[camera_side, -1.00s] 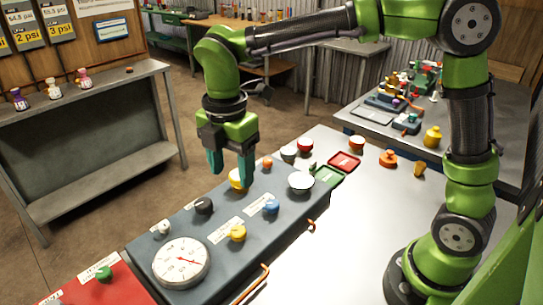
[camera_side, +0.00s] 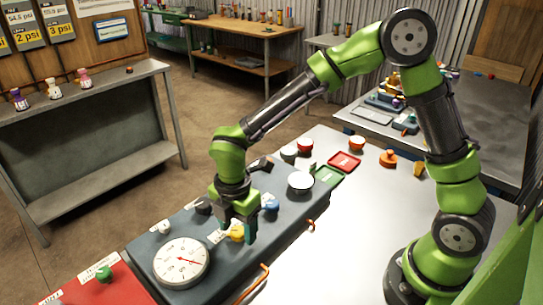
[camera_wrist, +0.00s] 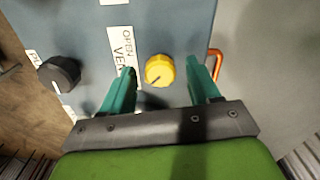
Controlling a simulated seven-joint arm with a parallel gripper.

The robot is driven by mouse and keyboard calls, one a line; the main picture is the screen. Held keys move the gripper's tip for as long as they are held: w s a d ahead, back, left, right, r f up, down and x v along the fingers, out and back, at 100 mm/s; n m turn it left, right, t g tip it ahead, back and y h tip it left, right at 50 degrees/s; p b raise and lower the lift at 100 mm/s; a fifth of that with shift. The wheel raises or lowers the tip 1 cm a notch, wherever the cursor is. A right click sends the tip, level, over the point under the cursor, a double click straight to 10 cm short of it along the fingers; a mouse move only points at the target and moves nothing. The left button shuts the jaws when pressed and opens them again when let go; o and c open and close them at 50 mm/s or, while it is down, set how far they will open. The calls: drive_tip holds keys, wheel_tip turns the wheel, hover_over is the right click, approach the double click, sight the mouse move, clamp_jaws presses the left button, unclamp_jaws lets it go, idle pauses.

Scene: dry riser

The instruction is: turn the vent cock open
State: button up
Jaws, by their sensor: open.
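The vent cock is a yellow round knob (camera_side: 236,233) on the grey-blue panel (camera_side: 215,262). In the wrist view the yellow knob (camera_wrist: 159,70) sits beside a white label (camera_wrist: 121,55) reading "OPEN" and "VEN…", partly covered. My gripper (camera_side: 238,224) is open and points down at the knob. In the wrist view my green fingertips (camera_wrist: 160,72) stand on either side of it, with gaps showing. I cannot tell how far down the knob they reach.
A black knob (camera_side: 203,206), a blue knob (camera_side: 270,203) and a white dial gauge (camera_side: 181,262) are close by on the panel. A white bowl-like part (camera_side: 300,182) stands farther back. An orange handle (camera_side: 251,284) runs along the panel's front edge.

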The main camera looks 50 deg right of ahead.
drive_tip(key=c, duration=1)
drive_tip(key=shift+c, duration=0.2)
drive_tip(key=shift+m, duration=0.3)
drive_tip(key=m, duration=0.3)
drive_tip(key=shift+m, duration=0.3)
drive_tip(key=m, duration=0.4)
drive_tip(key=shift+m, duration=0.3)
drive_tip(key=m, duration=0.9)
